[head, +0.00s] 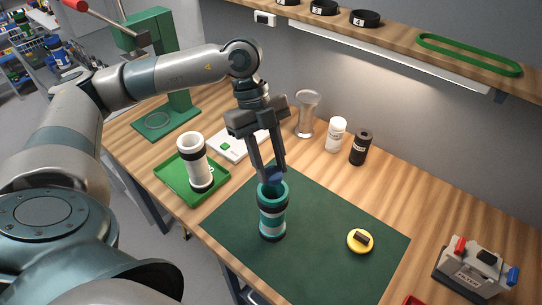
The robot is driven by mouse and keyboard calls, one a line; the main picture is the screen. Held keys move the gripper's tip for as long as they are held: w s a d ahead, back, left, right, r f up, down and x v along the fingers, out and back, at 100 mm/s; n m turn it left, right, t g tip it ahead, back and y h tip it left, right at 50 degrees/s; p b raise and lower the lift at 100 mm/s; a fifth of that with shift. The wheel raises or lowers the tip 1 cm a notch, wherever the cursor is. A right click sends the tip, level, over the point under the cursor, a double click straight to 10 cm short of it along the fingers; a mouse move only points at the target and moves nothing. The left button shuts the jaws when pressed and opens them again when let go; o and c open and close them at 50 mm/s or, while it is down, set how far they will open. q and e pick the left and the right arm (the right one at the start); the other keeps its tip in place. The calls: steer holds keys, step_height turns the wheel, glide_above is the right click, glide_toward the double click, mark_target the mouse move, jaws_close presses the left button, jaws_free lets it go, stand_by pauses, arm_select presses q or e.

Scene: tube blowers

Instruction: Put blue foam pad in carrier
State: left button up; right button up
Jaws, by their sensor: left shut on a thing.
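My left gripper (271,172) points down over the dark green mat (317,260). It is shut on the blue foam pad (274,176), which sits between its fingertips. The carrier (272,222) is an upright cylinder with a teal rim and dark and light bands, standing on the mat. The pad is at the carrier's open top, and its lower part overlaps the rim in the head view. I cannot tell how deep it reaches. My right gripper is not in view.
A white tube with dark bands (195,163) stands in a green tray (172,179) at left. A yellow disc (360,241) lies on the mat at right. White (336,135) and black (360,147) bottles stand behind. A grey battery-like box (473,271) is at the right.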

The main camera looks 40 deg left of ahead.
mark_target(269, 169)
arm_select(q)
steer(key=shift+s+d+r, duration=0.1)
steer(key=shift+s+d, duration=0.1)
steer(key=shift+s, duration=0.05)
steer(key=shift+w+a+f+b, duration=0.1)
steer(key=shift+w+f+b, duration=0.05)
steer(key=shift+f+b, duration=1.1)
steer(key=shift+f, duration=0.35)
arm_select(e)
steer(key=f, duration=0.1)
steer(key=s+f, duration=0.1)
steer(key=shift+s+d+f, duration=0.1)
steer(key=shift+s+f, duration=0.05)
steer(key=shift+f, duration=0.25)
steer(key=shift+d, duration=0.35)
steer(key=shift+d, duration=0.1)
